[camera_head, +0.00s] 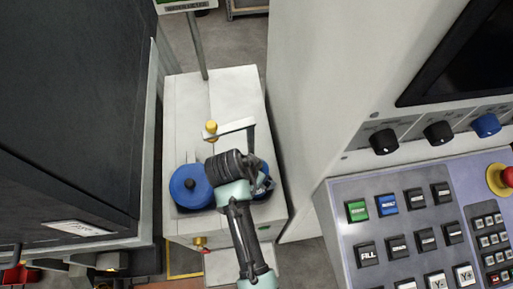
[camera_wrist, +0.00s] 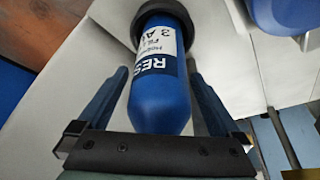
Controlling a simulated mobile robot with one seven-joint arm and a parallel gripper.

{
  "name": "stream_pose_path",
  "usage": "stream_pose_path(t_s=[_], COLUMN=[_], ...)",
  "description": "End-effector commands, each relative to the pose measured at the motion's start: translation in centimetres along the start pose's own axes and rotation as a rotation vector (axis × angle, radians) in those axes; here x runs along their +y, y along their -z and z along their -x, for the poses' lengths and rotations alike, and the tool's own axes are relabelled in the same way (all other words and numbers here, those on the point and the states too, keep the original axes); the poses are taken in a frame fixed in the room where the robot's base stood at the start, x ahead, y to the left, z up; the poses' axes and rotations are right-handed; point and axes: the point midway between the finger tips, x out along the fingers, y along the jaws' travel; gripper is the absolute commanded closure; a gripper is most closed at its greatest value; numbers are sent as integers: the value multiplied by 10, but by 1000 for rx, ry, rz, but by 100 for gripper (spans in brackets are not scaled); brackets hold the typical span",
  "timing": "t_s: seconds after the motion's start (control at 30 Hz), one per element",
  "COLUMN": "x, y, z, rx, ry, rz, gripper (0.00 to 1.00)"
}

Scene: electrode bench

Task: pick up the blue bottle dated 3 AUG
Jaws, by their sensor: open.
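A blue bottle (camera_wrist: 160,100) with a white label fills the middle of the wrist view. In the head view my gripper (camera_head: 265,186) is over the right front of the white cabinet (camera_head: 238,93), and my arm hides the bottle there.
A yellow-topped part (camera_head: 211,128) stands behind. A dark machine (camera_head: 70,110) borders the left, and a button console (camera_head: 410,215) stands close on the right.

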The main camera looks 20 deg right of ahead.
Motion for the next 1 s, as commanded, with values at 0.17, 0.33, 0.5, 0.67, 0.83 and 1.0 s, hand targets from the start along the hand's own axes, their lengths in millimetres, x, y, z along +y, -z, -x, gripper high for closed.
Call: stream_pose_path(t_s=[0.17, 0.33, 0.5, 0.67, 0.83, 1.0], x=[0, 0, 0, 0, 0, -1], y=[0, 0, 0, 0, 0, 1], z=[0, 0, 0, 0, 0, 1], rx=[0, 0, 0, 0, 0, 2], ry=[0, 0, 0, 0, 0, 2], rz=[-1, -1, 0, 0, 0, -1], gripper=[0, 29, 59, 88, 100, 100])
